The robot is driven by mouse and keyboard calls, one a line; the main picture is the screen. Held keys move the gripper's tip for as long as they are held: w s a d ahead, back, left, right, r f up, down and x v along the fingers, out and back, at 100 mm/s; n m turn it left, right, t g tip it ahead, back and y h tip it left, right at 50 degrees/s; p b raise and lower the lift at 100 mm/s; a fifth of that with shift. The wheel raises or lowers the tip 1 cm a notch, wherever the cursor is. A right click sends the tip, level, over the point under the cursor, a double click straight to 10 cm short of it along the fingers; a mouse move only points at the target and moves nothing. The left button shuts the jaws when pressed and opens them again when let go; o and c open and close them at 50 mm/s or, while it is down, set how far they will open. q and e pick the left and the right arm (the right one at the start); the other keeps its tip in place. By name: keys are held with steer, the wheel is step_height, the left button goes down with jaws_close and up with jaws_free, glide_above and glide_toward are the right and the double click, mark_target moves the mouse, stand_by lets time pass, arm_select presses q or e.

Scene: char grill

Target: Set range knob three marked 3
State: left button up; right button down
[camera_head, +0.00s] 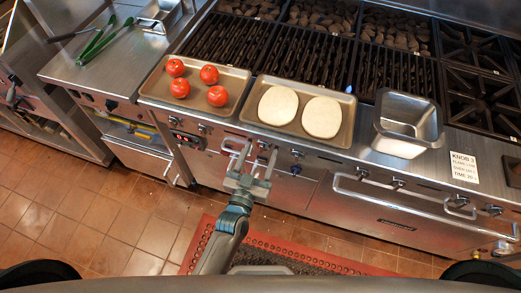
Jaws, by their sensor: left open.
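A row of dark range knobs runs along the steel front panel (330,161). One knob (263,144) is close to my gripper's fingertips; others include a knob (297,154) to its right and a knob (203,128) to its left. The number marks are too small to read, so I cannot tell which is knob three. My left gripper (257,153) is open in front of the panel, its fingers pointing at the panel near that closest knob. I cannot tell whether they touch it. My right gripper is not in view.
A tray with several tomatoes (171,108) and a tray with two flat pale rounds (345,132) lie above the panel. A steel pan (408,143) and a "KNOB 3" card (464,168) are right. Tongs (97,42) lie left. An oven handle (400,201) juts out.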

arm_select(q)
steer(key=c, duration=1.1)
steer(key=shift+o, duration=0.2)
steer(key=shift+n, duration=0.4)
steer(key=n, duration=0.3)
steer(key=shift+n, duration=2.5)
